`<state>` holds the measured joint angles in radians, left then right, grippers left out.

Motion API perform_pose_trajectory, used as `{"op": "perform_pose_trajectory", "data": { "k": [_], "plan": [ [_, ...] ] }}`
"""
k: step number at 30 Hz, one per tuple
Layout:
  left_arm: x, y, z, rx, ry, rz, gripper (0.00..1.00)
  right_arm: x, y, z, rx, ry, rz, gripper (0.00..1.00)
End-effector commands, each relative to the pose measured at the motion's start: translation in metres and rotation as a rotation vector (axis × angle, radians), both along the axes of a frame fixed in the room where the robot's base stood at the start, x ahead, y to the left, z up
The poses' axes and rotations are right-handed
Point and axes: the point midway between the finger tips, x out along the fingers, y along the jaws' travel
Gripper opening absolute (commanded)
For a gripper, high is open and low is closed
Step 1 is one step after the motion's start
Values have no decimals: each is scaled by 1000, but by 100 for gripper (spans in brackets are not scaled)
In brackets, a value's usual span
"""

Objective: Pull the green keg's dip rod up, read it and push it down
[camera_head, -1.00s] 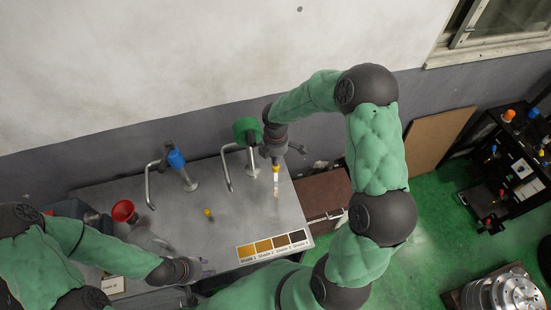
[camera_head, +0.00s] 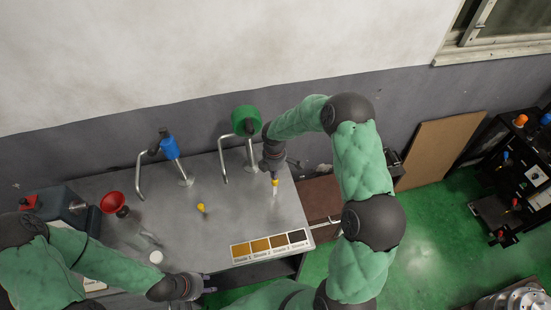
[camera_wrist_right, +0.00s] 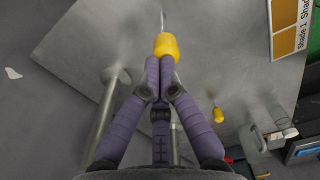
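My right gripper (camera_head: 274,172) is over the bench beside the green-topped tap (camera_head: 246,122). In the right wrist view its purple fingers (camera_wrist_right: 160,66) close together on the yellow knob (camera_wrist_right: 166,46) of a dip rod. A short pale length of the rod (camera_head: 275,190) shows between knob and bench top. No readable mark shows on it. A second yellow knob (camera_head: 201,208) stands to the left, near the bench middle. The shade card (camera_head: 270,246) lies at the front right edge. My left gripper (camera_head: 205,290) is low at the bench front; its fingers are too small to judge. No keg is visible.
A blue-topped tap (camera_head: 170,148) and a red funnel (camera_head: 113,202) stand left of the green tap. A small white round item (camera_head: 156,257) lies near my left forearm. The bench (camera_head: 225,190) is clear around the second knob.

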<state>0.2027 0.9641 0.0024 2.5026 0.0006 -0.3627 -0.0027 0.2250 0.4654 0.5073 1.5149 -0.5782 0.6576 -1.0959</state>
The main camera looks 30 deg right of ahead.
Motion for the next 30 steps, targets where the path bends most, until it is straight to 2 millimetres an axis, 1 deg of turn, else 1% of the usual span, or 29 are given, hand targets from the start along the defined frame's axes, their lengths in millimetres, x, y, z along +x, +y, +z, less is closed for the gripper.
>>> {"op": "perform_pose_trajectory", "data": {
  "k": [1,3,9,12,18,30],
  "plan": [
    [0,0,-16,0,0,0,40,0,0,-20,0,0,0,0],
    [0,0,-25,0,0,0,40,0,0,-34,0,0,0,0],
    [0,0,-46,0,1,0,40,-1,0,-67,0,0,2,0],
    [0,0,-52,0,1,0,40,0,0,-77,0,0,1,0],
    [0,0,-58,0,0,0,40,0,0,-86,0,-2,1,0],
    [0,0,-59,0,0,0,40,-2,1,-90,1,4,1,0]
  ]
}}
